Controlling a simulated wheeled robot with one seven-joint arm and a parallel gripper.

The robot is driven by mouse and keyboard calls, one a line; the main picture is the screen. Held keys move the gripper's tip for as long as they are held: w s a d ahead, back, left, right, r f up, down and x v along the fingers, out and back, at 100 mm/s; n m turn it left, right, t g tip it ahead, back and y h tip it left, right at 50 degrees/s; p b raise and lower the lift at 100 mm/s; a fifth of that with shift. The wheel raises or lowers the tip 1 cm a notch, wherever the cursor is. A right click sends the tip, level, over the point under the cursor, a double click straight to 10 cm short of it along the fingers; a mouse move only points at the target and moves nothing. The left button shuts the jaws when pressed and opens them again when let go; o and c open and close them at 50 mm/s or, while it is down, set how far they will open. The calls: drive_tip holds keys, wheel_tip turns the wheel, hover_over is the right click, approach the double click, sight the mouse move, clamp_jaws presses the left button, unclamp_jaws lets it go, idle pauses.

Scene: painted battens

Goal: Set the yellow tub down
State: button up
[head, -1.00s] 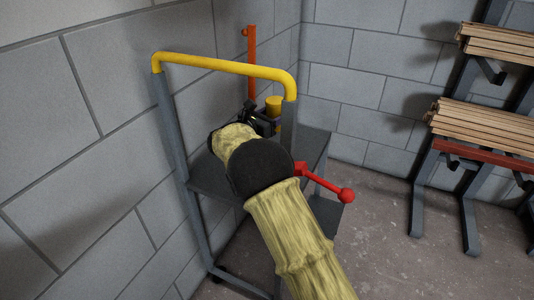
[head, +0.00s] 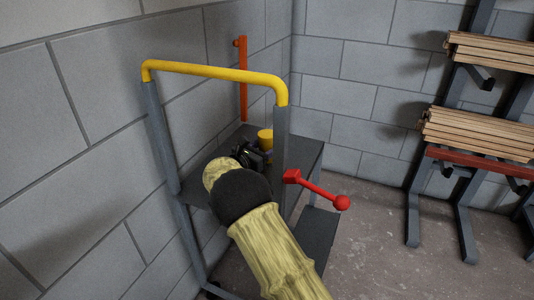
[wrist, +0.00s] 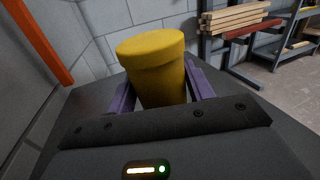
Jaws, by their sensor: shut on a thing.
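The yellow tub (wrist: 155,70) is upright between the two purple fingers of my gripper (wrist: 160,92) in the wrist view. My gripper is shut on it, with a finger at each side. In the head view the tub (head: 265,136) shows over the dark top shelf of the cart (head: 302,150), and my gripper (head: 262,152) is largely hidden behind my wrist. The tub's base is hidden, so I cannot tell whether it touches the shelf.
A red lever (head: 318,190) juts out to the right. An orange bar (head: 243,80) is on the wall behind. Racks of wooden battens (head: 475,130) stand at the right. Shelf surface beside the tub is bare.

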drive_tip(key=shift+f, duration=0.8)
drive_tip(key=o, duration=1.2)
drive_tip(key=p+v, duration=0.2)
drive_tip(key=v, duration=1)
drive_tip(key=shift+w, duration=0.1)
